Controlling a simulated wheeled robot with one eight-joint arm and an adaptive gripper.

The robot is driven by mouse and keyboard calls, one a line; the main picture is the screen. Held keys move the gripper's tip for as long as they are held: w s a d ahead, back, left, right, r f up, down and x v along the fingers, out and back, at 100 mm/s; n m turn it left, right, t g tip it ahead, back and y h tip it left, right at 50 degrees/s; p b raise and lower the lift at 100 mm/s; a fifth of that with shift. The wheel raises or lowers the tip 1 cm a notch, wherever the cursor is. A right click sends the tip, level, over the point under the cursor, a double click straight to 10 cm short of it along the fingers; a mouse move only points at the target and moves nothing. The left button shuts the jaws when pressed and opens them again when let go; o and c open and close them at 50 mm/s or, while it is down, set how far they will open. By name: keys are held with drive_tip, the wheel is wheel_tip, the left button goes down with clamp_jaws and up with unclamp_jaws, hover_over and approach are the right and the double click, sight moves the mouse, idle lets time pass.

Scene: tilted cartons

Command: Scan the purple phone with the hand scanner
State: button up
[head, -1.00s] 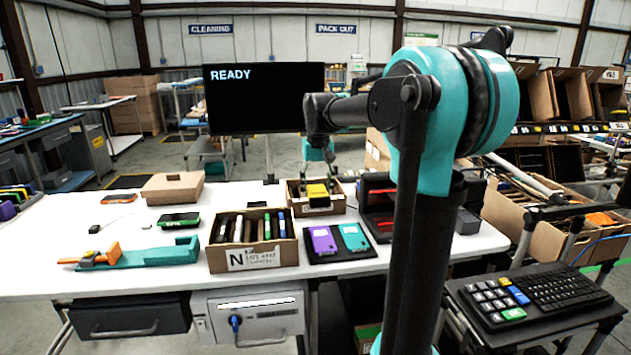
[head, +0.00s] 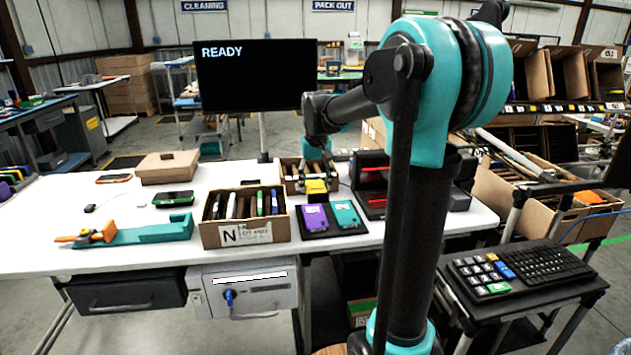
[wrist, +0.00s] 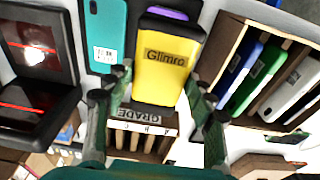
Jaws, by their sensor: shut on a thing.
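My gripper (wrist: 155,78) is shut on a yellow hand scanner (wrist: 166,62) marked "Glimro", with a finger on each side of it. In the head view the scanner (head: 317,189) is just behind and above the purple phone (head: 313,217); my fingers are hard to make out there. The purple phone lies on a black stand on the table, beside a teal phone (head: 345,214). In the wrist view the purple phone (wrist: 181,27) is partly hidden behind the scanner, and the teal phone (wrist: 103,28) is to its left. Whether scanner and phone touch cannot be told.
A carton of upright phones (head: 246,220) stands left of the stand. An open box (head: 293,177) is behind it. A black unit with red lines (head: 372,185) stands to the right. The monitor (head: 254,75) reads "READY". The table's left front has a teal holder (head: 150,231).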

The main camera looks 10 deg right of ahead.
drive_tip(key=shift+r, duration=2.5)
